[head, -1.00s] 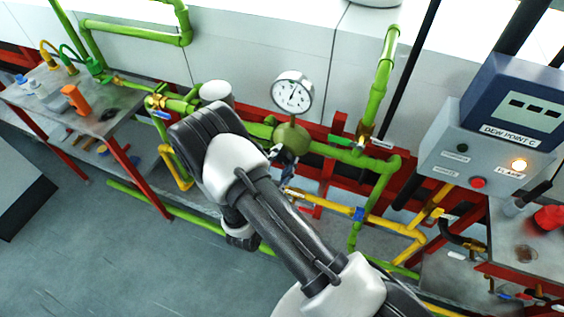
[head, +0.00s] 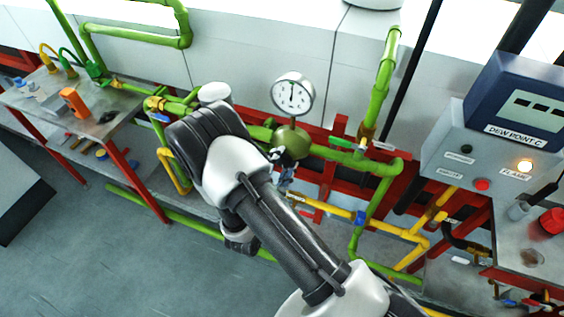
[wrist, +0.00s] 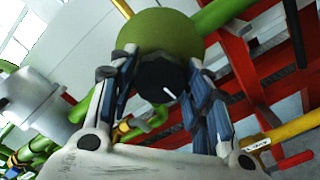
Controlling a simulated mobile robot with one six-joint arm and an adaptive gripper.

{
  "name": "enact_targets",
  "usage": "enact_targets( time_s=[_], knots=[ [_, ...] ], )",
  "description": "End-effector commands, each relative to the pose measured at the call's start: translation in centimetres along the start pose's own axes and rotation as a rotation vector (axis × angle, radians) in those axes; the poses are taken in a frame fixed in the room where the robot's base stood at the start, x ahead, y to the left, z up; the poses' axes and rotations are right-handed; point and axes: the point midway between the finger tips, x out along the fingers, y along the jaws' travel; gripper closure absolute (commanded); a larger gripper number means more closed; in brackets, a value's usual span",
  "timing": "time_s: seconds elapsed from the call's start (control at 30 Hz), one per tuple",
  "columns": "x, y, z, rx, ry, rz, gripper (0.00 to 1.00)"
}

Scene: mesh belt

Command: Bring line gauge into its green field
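The round white line gauge (head: 292,94) stands above a green regulator body (head: 291,141) on the green pipe. Its thin needle points about straight up in the head view; a green field on the dial is too small to make out. In the wrist view the green body (wrist: 155,27) fills the upper middle, with a black knob (wrist: 155,74) bearing a white mark below it. My gripper (wrist: 163,76) has a finger on each side of this knob, seemingly closed against it. In the head view my arm hides most of the gripper and the knob.
Green pipes (head: 380,75) and yellow pipes (head: 398,230) run around the regulator over a red frame (head: 340,180). A white cylinder (head: 215,93) stands left of it. A dew point box (head: 515,105) with a lit lamp is at right; a bench (head: 95,125) is at left.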

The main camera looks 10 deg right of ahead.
Motion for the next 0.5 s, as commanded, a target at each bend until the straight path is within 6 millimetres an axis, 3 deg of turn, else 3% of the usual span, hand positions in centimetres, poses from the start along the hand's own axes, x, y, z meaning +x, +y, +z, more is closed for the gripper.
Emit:
enact_targets(
  time_s=[0.23, 0.5],
  knots=[
    [0.00, 0.00, 0.00, -0.001, 0.000, 0.000, 0.37],
    [0.00, 0.01, 0.00, -0.001, 0.000, 0.001, 0.36]
  ],
)
